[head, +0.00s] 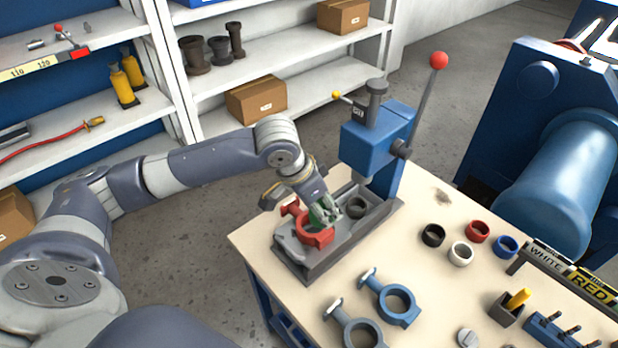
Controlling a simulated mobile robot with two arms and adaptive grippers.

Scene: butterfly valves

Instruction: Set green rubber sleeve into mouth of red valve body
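The red valve body (314,239) lies on the grey base plate of the blue press, near the table's left corner, with its ring-shaped mouth facing up. The green rubber sleeve (317,216) is between the fingers of my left gripper (325,213), right at the far side of the mouth. The fingers hide part of the sleeve and of the mouth, so I cannot tell whether the sleeve is inside the mouth or just above it. My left gripper looks shut on the sleeve. My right gripper is not in view.
The blue press (375,138) with its red-knobbed lever (426,95) stands beside my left gripper. A dark ring (357,207) sits on its base. Loose black (433,236), white (460,253), red (477,231) and blue (506,246) sleeves and blue (410,317) and grey (379,333) valve bodies lie right and in front.

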